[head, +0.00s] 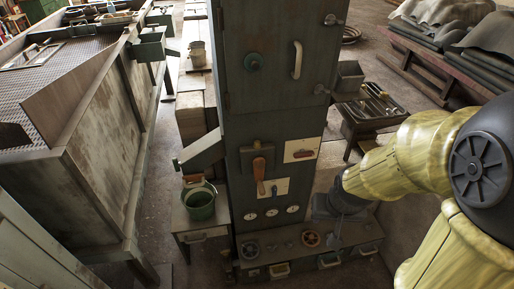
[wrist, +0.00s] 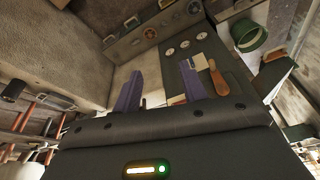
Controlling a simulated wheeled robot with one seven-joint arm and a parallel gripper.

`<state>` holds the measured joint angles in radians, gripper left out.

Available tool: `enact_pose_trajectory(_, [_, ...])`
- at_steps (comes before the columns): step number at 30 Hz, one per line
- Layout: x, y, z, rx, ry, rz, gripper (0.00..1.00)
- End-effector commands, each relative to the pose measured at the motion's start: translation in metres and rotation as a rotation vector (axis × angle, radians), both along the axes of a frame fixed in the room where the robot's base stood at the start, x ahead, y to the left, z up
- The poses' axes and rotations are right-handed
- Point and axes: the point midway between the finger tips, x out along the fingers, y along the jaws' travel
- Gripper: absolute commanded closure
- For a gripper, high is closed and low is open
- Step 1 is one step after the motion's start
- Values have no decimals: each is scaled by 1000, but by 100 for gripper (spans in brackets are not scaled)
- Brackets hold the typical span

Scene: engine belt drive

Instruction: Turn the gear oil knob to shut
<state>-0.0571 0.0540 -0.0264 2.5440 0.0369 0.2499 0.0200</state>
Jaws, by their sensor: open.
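No label for the gear oil knob can be read, so I cannot tell which control it is. A low console in front of the cabinet carries a dark handwheel (head: 249,249), a brown handwheel (head: 310,239) and small knobs between them. In the wrist view, a brown handwheel (wrist: 150,32) and another wheel (wrist: 194,7) show at the top. My gripper (wrist: 160,85) is open and empty, its two purple fingers apart. In the head view my gripper (head: 338,222) hangs above the right part of the console, apart from the brown handwheel.
The cabinet (head: 275,120) has an orange-handled lever (head: 258,172), a red handle (head: 303,152), a small blue lever (head: 274,189) and three gauges (head: 271,212). A green bucket (head: 199,203) stands left. A tool table (head: 370,108) stands behind my arm.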

Motion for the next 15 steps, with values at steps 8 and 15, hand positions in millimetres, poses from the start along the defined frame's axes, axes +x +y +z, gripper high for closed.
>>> enact_pose_trajectory(8, [88, 55, -56, 42, -252, -69, 58])
enact_pose_trajectory(15, [150, 99, -94, 14, -552, -120, 58])
